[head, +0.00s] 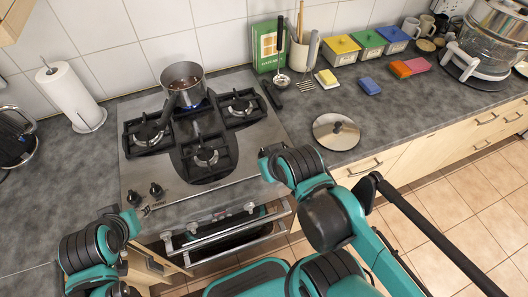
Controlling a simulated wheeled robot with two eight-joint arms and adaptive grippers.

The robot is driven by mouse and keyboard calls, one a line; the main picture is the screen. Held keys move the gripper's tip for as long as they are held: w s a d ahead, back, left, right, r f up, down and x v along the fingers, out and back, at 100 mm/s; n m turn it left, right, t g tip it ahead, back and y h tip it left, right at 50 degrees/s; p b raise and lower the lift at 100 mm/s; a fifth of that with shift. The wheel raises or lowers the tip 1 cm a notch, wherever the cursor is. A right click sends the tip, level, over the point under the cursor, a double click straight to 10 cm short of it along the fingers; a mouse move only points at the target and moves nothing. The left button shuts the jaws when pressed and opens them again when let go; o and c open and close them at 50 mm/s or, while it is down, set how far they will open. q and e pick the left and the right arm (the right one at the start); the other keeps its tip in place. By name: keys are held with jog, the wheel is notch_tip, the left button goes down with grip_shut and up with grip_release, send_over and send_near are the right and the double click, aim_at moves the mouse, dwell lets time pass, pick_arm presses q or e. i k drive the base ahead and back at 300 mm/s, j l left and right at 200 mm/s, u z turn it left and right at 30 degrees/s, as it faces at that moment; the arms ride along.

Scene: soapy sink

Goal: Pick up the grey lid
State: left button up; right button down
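The grey lid (336,132) is a round, shiny metal lid with a small knob on top. It lies flat on the dark grey counter (300,112), to the right of the stove, and nothing touches it. My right arm's links are in front of the stove, below and left of the lid. My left arm's links are at the lower left by the stove knobs. I cannot make out the fingers of either gripper.
A pot (183,82) sits on a back burner with a blue flame. A ladle (282,80), a blue sponge (369,86) and a green box (268,47) are behind the lid. The oven door (225,232) looks partly open. Counter beside the lid is clear.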

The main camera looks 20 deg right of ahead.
aim_at(335, 132)
jog(key=k+l+z, duration=0.2)
jog(key=k, duration=0.45)
jog(key=i+j+z, duration=0.1)
jog(key=j+z, duration=0.15)
jog(key=z, duration=0.2)
jog(key=j+z, duration=0.25)
jog(key=z, duration=0.25)
jog(key=j+z, duration=0.25)
jog(key=z, duration=0.2)
jog(key=u, duration=1.25)
